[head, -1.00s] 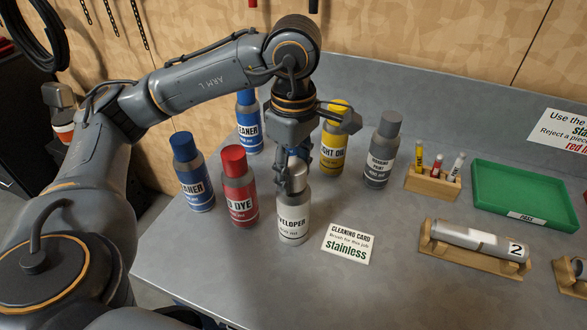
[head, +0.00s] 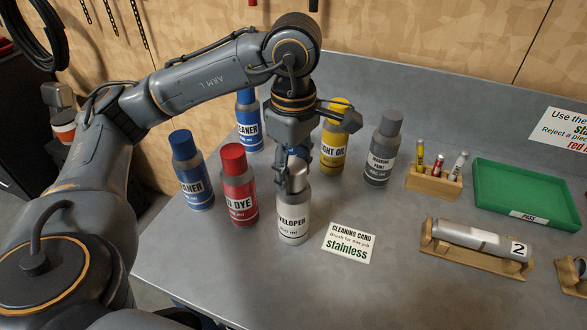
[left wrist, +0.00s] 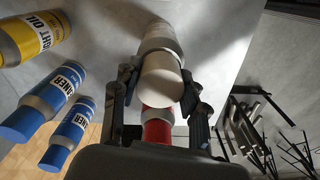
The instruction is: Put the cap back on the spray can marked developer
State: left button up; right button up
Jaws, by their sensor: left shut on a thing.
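The developer can (head: 293,222), silver-grey with a white label, stands upright on the bench. Its pale grey cap (head: 297,178) is at the can's top, in line with it. My left gripper (head: 291,182) reaches down from above and is shut on the cap. In the left wrist view the cap (left wrist: 161,82) is between the two fingers (left wrist: 160,92), with the can beyond it. I cannot tell whether the cap is fully seated. My right gripper is not in view.
A red dye can (head: 239,190) stands close left of the developer can. Blue cleaner cans (head: 192,180), a yellow light oil can (head: 333,145) and a grey can (head: 381,155) stand around. A cleaning card (head: 348,243) lies to the right. Bare bench lies in front.

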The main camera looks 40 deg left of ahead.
pick_arm(q)
jog(key=shift+f+b, duration=0.1)
jog(key=shift+b, duration=0.25)
dwell(0.3)
dwell(0.4)
jog(key=o, duration=1.3)
jog(key=shift+o, duration=0.2)
jog(key=shift+r+p, duration=0.95)
jog(key=shift+r, duration=0.45)
notch_tip(320, 180, up, 5)
jog(key=p, duration=0.4)
jog(key=shift+f, duration=0.1)
